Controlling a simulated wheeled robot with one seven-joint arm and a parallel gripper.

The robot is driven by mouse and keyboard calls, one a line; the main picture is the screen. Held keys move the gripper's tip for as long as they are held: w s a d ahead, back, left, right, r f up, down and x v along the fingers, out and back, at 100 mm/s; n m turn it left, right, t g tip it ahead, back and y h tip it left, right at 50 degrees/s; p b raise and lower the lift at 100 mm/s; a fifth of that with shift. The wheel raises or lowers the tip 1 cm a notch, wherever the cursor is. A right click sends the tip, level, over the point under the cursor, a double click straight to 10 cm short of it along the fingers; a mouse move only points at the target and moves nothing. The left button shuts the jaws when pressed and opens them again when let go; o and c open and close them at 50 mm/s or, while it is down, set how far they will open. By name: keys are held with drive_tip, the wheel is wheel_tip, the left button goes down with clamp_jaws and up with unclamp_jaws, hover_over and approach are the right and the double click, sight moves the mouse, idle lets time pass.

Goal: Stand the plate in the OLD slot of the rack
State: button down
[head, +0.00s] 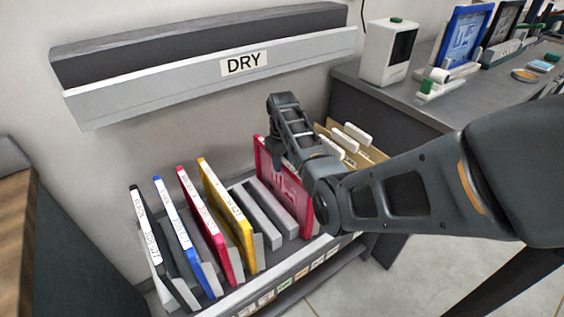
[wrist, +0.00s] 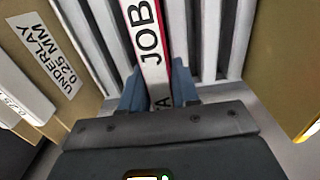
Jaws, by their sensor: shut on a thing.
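My gripper (wrist: 158,90) is shut on the top edge of a red-framed plate (head: 272,172). In the wrist view the plate's white edge strip (wrist: 147,35) reads "JOB" and runs down between the two blue fingertips; the rest of the lettering is partly covered. The plate is upright over the right part of the grey rack (head: 239,297), right of several empty slots. Part of it is hidden behind my arm. I cannot tell whether its lower edge is inside a slot. Small labels line the rack's front edge; I cannot read which says OLD.
Black (head: 151,240), blue (head: 186,240), red (head: 205,225) and yellow (head: 228,215) plates stand in the rack's left slots. A DRY ledge (head: 200,85) hangs above.

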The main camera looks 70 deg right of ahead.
drive_tip(key=shift+f, duration=0.35)
idle(0.5)
drive_tip(key=c, duration=0.8)
unclamp_jaws()
drive_tip(key=shift+o, duration=0.2)
wheel_tip(320, 180, up, 8)
drive_tip(key=shift+f, duration=0.1)
wheel_tip(320, 180, up, 5)
drive_tip(key=p, duration=0.5)
